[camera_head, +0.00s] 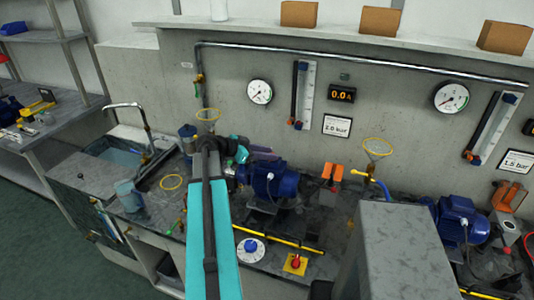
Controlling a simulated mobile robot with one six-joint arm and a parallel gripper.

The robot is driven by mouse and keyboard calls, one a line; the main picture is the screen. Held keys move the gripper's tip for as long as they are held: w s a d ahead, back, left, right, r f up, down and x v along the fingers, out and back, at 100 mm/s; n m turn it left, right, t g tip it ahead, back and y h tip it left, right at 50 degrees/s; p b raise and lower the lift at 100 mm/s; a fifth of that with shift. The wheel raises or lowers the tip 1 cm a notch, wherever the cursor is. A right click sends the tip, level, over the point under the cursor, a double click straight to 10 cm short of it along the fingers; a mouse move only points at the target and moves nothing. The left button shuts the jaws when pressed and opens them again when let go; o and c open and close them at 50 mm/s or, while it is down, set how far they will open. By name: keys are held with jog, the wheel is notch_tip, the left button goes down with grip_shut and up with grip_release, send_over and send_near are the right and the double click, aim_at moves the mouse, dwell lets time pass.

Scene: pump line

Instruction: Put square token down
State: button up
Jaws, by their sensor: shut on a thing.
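My arm reaches up from the bottom of the view over the bench (160,205), and its teal wrist bends to the right. My dark gripper (266,153) is just above and behind the left blue pump motor (275,182), seen at a slant and partly hidden by my wrist. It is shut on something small. I cannot make out the square token's shape or face; my gripper and wrist cover that spot. I cannot tell whether the held thing touches anything below.
Left are a sink (118,155) with a tap, a grey-blue cup (129,195) and a yellow ring (171,182). A blue-white dial (249,250) and a red knob (295,262) sit in front of the motor. Gauges and a pipe line the wall; a grey box (400,250) blocks the lower right.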

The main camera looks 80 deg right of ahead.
jog(key=shift+f, duration=0.1)
jog(key=o, duration=1)
jog(key=shift+r, duration=0.2)
jog(key=shift+w+a, duration=0.15)
jog(key=shift+w, duration=0.15)
jog(key=b+v, duration=0.3)
jog(key=v, duration=0.8)
jog(key=shift+w+a+r+b, duration=0.1)
jog(key=shift+r+b, duration=0.05)
jog(key=shift+b, duration=0.25)
